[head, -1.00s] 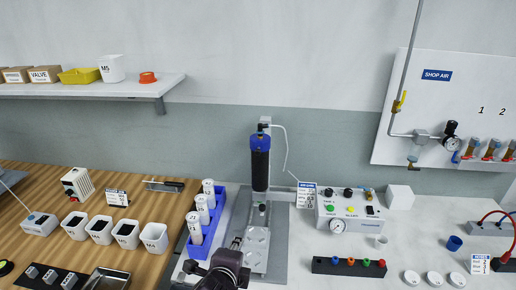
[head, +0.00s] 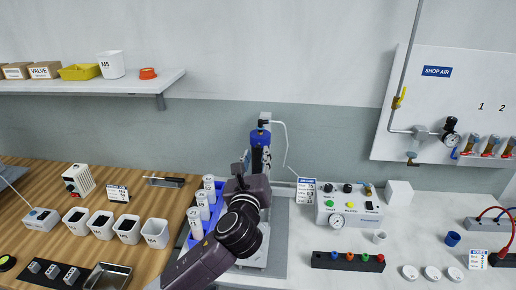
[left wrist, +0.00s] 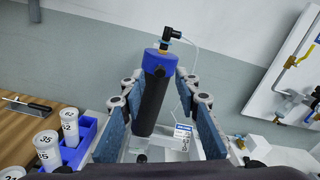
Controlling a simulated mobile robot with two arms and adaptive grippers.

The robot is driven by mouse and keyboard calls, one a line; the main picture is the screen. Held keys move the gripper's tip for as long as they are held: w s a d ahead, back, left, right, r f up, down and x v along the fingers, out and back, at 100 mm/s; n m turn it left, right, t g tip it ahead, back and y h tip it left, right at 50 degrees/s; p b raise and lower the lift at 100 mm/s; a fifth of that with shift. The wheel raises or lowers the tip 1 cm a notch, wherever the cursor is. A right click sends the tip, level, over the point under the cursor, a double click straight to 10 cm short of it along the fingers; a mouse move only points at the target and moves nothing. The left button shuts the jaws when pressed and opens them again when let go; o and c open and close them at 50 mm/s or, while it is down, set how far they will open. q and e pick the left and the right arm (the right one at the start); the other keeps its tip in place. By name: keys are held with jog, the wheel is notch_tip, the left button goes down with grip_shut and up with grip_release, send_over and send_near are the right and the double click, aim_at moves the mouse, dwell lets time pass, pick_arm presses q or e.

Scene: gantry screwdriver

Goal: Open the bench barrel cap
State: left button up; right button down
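The bench barrel is a tall black cylinder (left wrist: 149,106) standing upright in the middle of the left wrist view. Its blue cap (left wrist: 160,62) closes the top, with a black elbow fitting (left wrist: 174,34) and a thin clear tube above it. In the head view the blue cap (head: 260,139) shows above my left gripper (head: 256,164), which hides most of the barrel. In the left wrist view my left gripper (left wrist: 162,98) is open, one blue-padded finger on each side of the barrel, with gaps visible. My right gripper is not in view.
A blue rack (head: 188,231) of white cartridges stands left of my left arm. The control box (head: 348,207) with coloured buttons and a gauge is to the right. A dark strip (head: 347,262) with coloured tips lies in front of it. White bins stand on the wooden bench.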

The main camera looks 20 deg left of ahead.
aim_at(258, 150)
pick_arm(q)
jog(key=shift+x, duration=2.1)
jog(key=shift+c, duration=0.2)
grip_shut()
